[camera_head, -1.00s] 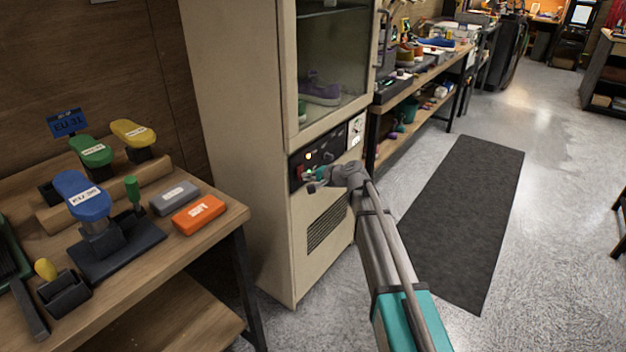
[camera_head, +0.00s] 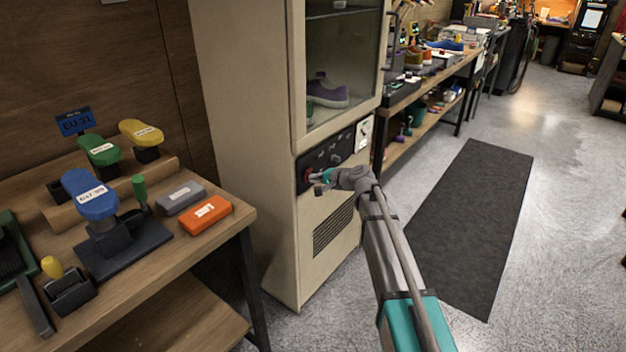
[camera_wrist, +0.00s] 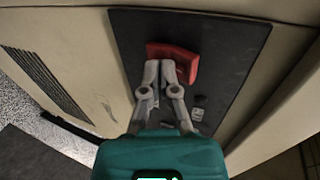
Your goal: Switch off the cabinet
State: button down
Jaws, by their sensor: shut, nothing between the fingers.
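The tall cream cabinet (camera_head: 238,110) stands at the middle left with a glass door above a dark control panel (camera_head: 338,146). On that panel is a red switch (camera_head: 307,174), which shows larger in the wrist view (camera_wrist: 188,60) as a wide red rocker or lever. My gripper (camera_head: 318,180) is shut and empty at the panel's left end. In the wrist view its two fingertips (camera_wrist: 168,68) lie side by side over the red switch's lower edge, seemingly touching it. The fingers hide part of the switch. The panel's small lamps look dark.
A purple shoe (camera_head: 328,94) is behind the cabinet glass. A wooden workbench (camera_head: 170,268) with shoe forms and an orange box (camera_head: 206,214) stands left. A vent (camera_head: 333,228) is below the panel. A dark mat (camera_head: 468,220) lies on open floor to the right.

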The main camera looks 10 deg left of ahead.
jog(key=shift+r+p, duration=0.7)
jog(key=shift+r, duration=0.05)
jog(key=p+v, duration=0.5)
jog(key=v, duration=0.9)
dwell(0.4)
jog(key=shift+w+d+f+b, duration=0.15)
jog(key=shift+f+b, duration=0.15)
jog(key=shift+f, duration=0.4)
jog(key=b+x, duration=0.5)
jog(key=x, duration=0.9)
